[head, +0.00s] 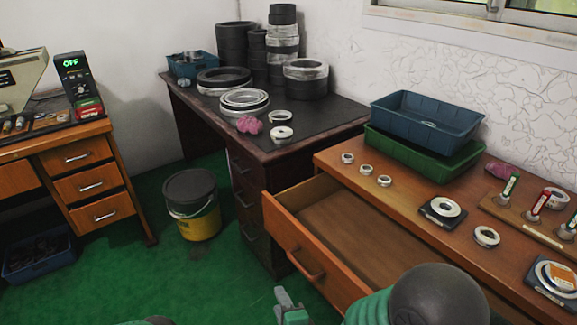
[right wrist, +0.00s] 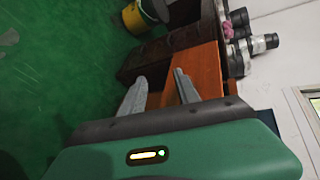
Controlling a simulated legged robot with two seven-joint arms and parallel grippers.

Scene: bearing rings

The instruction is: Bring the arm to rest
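My right arm comes in at the bottom of the head view, with a dark rounded link and a green ribbed part. Its gripper (head: 288,304) shows at the bottom edge, in front of the pulled-out drawer (head: 345,222) of the brown workbench. In the right wrist view the two grey fingers of the gripper (right wrist: 160,78) stand apart, with nothing visible held between them. My left gripper is not in view.
The workbench carries a blue bin (head: 425,120), a green tray (head: 415,152) and several bearing rings. A dark desk (head: 325,118) with stacked rings stands behind. A bucket (head: 193,205) stands on the green floor.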

